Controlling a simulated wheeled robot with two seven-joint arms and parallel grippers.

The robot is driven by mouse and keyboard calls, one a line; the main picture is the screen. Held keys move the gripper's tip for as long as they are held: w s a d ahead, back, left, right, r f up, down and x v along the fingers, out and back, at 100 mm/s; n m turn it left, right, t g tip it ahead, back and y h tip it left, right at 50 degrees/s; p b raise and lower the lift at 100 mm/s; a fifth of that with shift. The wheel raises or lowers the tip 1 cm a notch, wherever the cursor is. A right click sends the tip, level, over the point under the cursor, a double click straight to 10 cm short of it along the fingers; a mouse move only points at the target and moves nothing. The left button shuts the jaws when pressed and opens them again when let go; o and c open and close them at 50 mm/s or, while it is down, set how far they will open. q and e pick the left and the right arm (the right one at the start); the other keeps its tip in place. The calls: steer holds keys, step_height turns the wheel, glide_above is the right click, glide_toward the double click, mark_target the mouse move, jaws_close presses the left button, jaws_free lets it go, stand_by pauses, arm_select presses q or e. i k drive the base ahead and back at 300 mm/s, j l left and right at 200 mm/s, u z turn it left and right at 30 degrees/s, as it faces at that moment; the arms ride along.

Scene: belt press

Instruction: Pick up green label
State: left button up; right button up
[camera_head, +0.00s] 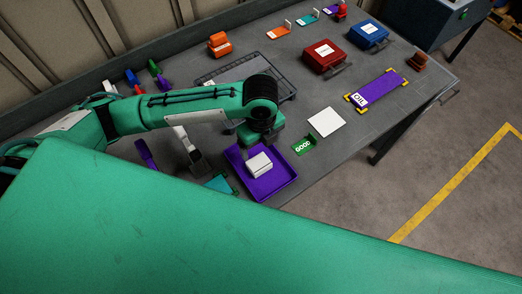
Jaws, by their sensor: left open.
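A small green label (304,146) with white lettering that reads GOOD lies on the dark table, just right of the purple tray. My left arm reaches in from the left. My left gripper (257,150) points down over the purple tray (285,182), left of the green label and apart from it. Its fingers are small and partly hidden by the wrist, and nothing shows held in them. A white block (259,166) sits in the tray just below the gripper; whether they touch I cannot tell. My right gripper is out of view.
A white square (325,122) lies beyond the label. A purple OIL mat (379,88), red case (323,57) and blue case (368,34) stand farther right. A dark rack (288,87) lies behind my wrist. Small coloured pieces, one green (153,67), stand at the back left.

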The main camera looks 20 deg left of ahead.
mark_target(309, 142)
steer(key=k+l, duration=0.2)
steer(key=k, duration=0.3)
steer(key=k+l, duration=0.2)
steer(key=k, duration=0.25)
steer(key=k+l, duration=0.2)
steer(key=k, duration=0.3)
